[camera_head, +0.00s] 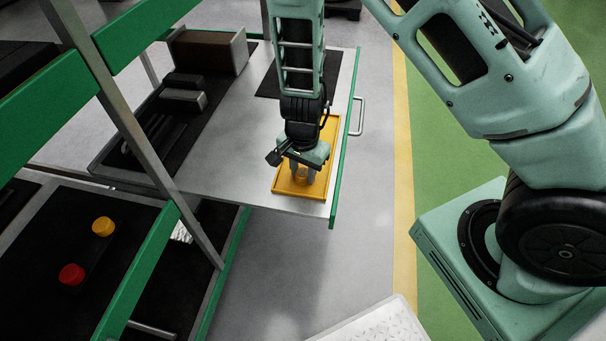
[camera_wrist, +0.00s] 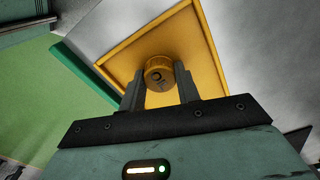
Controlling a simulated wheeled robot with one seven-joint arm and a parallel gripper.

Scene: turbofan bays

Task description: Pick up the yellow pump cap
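A yellow cap (camera_head: 301,178) stands in a shallow yellow tray (camera_head: 284,189) on the pulled-out metal shelf. In the wrist view the cap (camera_wrist: 159,73) shows its round top with a dark mark. My gripper (camera_head: 302,174) points down over the tray, with one finger on each side of the cap. In the wrist view the fingertips (camera_wrist: 159,75) look open around it, very near its sides; contact is not clear. Another yellow cap (camera_head: 103,226) and a red cap (camera_head: 71,274) stand on a dark surface at lower left.
The shelf (camera_head: 235,155) also bears dark mats, a box (camera_head: 211,50) and small grey and black parts at left. Green-edged frame bars (camera_head: 140,262) and a slanted post cross the left side. A handle (camera_head: 357,115) sticks out at the shelf's right edge.

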